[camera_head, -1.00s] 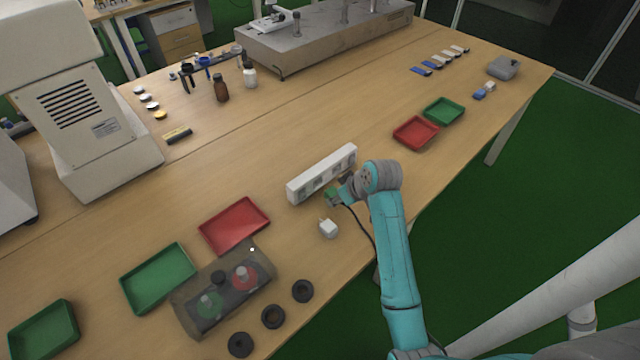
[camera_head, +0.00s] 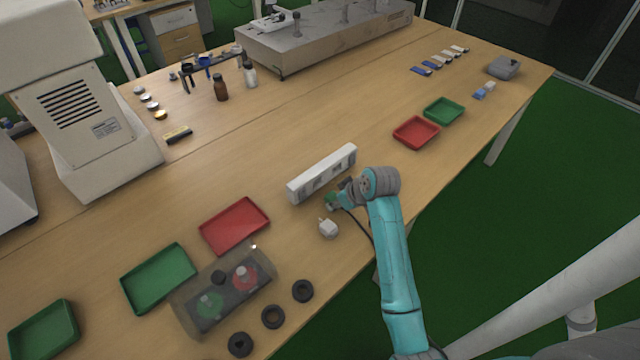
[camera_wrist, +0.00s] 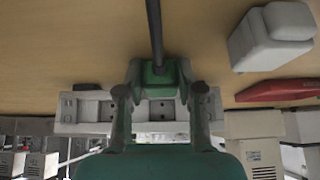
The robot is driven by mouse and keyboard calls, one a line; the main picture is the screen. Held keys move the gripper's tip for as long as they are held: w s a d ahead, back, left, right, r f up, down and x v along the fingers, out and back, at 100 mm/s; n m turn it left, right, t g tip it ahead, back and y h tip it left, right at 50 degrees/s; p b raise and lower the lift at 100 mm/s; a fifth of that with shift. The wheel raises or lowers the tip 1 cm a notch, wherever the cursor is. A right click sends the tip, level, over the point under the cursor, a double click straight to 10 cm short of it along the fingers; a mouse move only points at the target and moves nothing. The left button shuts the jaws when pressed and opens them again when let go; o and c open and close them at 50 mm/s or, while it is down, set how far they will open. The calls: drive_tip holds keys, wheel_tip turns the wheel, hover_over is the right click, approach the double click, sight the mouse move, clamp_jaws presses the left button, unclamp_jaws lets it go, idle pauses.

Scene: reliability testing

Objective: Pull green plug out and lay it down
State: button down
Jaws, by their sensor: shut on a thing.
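The green plug (camera_head: 331,201) is between the fingers of my gripper (camera_head: 337,198), just in front of the white power strip (camera_head: 325,175). In the wrist view the green plug (camera_wrist: 158,74) sits between both fingers of my gripper (camera_wrist: 158,92), with its dark cord running up the picture. The power strip (camera_wrist: 80,112) lies behind it, with sockets showing on both sides. In the head view a small gap seems to show between plug and strip. The plug's prongs are hidden.
A white plug (camera_head: 328,229) lies on the table close by my gripper. A red tray (camera_head: 235,226) and green tray (camera_head: 158,278) are to the left, near a clear case (camera_head: 185,312) and several black rings (camera_head: 273,316). Bare table lies right of the strip.

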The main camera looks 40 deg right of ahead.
drive_tip(key=c, duration=0.7)
unclamp_jaws()
drive_tip(key=shift+f, duration=0.1)
drive_tip(key=shift+o, duration=0.2)
drive_tip(key=v, duration=1.2)
